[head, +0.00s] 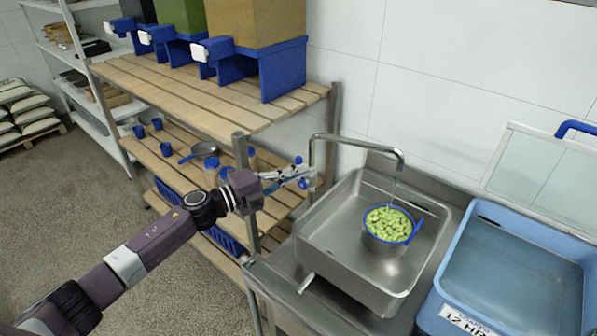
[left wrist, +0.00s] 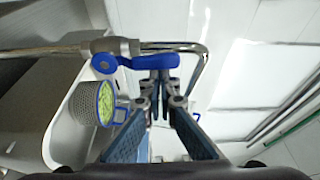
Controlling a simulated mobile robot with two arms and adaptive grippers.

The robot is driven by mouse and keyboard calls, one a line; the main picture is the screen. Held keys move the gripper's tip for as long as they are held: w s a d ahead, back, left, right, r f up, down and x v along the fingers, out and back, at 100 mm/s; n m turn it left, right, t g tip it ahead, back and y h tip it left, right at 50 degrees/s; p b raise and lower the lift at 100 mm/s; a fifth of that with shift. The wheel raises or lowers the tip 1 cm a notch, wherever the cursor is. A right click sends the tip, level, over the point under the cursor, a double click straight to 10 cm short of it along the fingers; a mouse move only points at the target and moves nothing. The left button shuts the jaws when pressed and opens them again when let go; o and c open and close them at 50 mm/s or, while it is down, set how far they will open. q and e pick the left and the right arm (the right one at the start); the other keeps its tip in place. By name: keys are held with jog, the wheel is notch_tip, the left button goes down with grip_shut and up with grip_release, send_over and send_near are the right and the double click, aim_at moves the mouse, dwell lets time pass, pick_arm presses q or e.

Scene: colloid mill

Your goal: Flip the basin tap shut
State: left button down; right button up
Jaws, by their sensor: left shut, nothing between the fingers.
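The basin tap (head: 357,138) is a steel pipe that rises at the basin's left and bends over it. A thin stream runs from its spout. In the left wrist view the tap's blue lever (left wrist: 140,63) lies along the pipe. My left gripper (head: 303,174) is at the tap's upright, left of the basin. In the left wrist view its fingertips (left wrist: 160,82) are together and empty, close by the lever's right part. I cannot tell whether they touch it. My right gripper is not in view.
A steel basin (head: 325,235) holds a pot of green beans (head: 389,226) under the spout. A blue tub (head: 505,255) stands at the right. A wooden rack (head: 190,95) with blue-based dispensers stands behind my left arm, close to it.

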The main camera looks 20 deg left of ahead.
pick_arm(q)
jog(key=shift+a, duration=0.2)
jog(key=w+a+f+n+t+y+b, duration=0.1)
jog(key=a+f+n+t+y+b, duration=0.1)
jog(key=n, duration=0.8)
jog(key=w+a+f+n+t+y+b, duration=0.1)
jog(key=a+f+n+t+y+b, duration=0.1)
jog(key=n, duration=0.9)
jog(key=shift+w+a+f+t+b, duration=0.35)
jog(key=shift+a+f+t+b, duration=0.65)
jog(key=shift+a+b, duration=0.65)
jog(key=shift+n, duration=0.3)
jog(key=shift+r, duration=0.1)
